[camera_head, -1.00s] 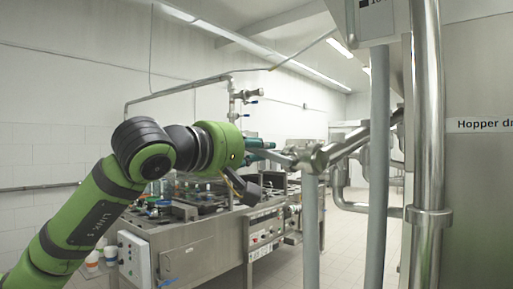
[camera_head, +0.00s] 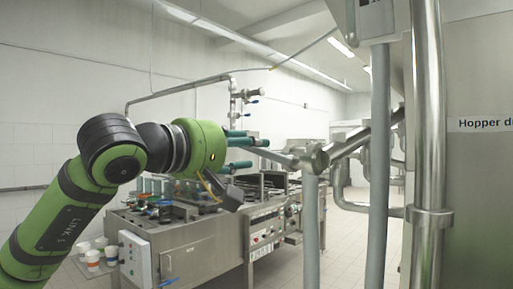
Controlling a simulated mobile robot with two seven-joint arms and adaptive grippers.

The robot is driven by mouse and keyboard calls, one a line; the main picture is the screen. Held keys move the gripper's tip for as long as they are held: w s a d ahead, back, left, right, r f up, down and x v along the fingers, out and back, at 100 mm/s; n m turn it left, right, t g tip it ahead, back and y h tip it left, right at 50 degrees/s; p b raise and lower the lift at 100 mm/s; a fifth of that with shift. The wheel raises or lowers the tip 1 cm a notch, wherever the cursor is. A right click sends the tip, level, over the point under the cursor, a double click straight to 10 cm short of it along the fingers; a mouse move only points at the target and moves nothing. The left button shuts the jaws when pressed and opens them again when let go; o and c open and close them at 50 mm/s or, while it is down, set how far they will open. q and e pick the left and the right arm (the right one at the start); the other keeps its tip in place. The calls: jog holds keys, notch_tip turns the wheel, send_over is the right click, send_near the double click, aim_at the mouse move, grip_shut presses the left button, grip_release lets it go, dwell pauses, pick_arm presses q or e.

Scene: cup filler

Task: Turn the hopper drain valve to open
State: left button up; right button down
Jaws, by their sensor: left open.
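The hopper drain valve (camera_head: 312,158) is a metal fitting on the slanted pipe, right of centre. Its grey lever (camera_head: 280,157) points left from the body. My left gripper (camera_head: 252,154) is open, with teal fingers pointing right, just left of the lever's end. No object shows between the fingers; whether one touches the lever I cannot tell. A label reading "Hopper dr", cut off by the edge (camera_head: 480,124), is on the steel panel at the right. My right gripper is out of view.
A steel filling machine (camera_head: 185,252) stands below and behind my left arm. Several cups (camera_head: 93,260) are at its lower left. Vertical pipes (camera_head: 377,190) and a thick steel pipe (camera_head: 428,160) stand right of the valve. A small pipe with blue-handled valves (camera_head: 235,103) is behind.

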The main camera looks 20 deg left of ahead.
pick_arm(q)
jog(key=v, duration=0.8)
jog(key=shift+s, duration=0.2)
jog(key=shift+a+r, duration=0.1)
